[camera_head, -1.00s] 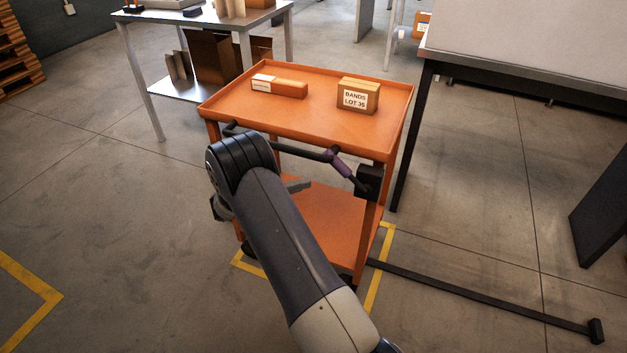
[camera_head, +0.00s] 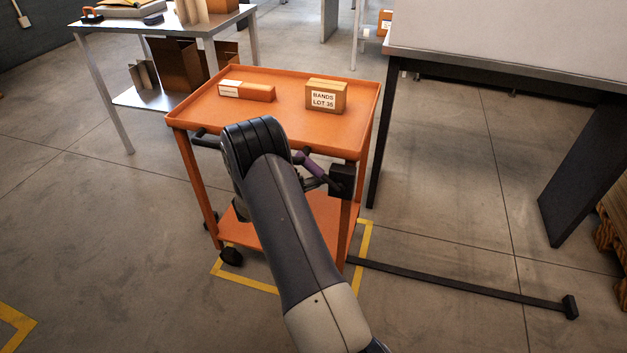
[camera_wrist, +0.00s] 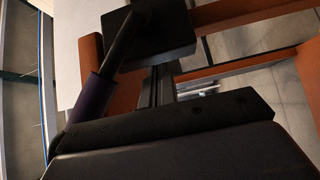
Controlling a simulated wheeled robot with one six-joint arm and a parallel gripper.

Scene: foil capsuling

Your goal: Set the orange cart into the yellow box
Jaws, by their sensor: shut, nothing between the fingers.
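The orange cart (camera_head: 290,123) stands upright over the yellow box (camera_head: 363,245), a tape outline on the floor. Tape shows at its front and right; the far side is hidden under and behind it. Its front-left caster (camera_head: 231,257) is just inside the left tape line. The front-right foot is hidden by my arm. The dark handle bar with a purple grip (camera_head: 309,165) runs along the near side; the grip also shows in the wrist view (camera_wrist: 90,99). My gripper (camera_wrist: 190,117) is shut and empty close beside the handle; my arm hides it in the head view.
A grey table (camera_head: 180,22) is behind left, a dark-legged bench (camera_head: 430,62) right. A black floor bar (camera_head: 460,280) extends right from the cart.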

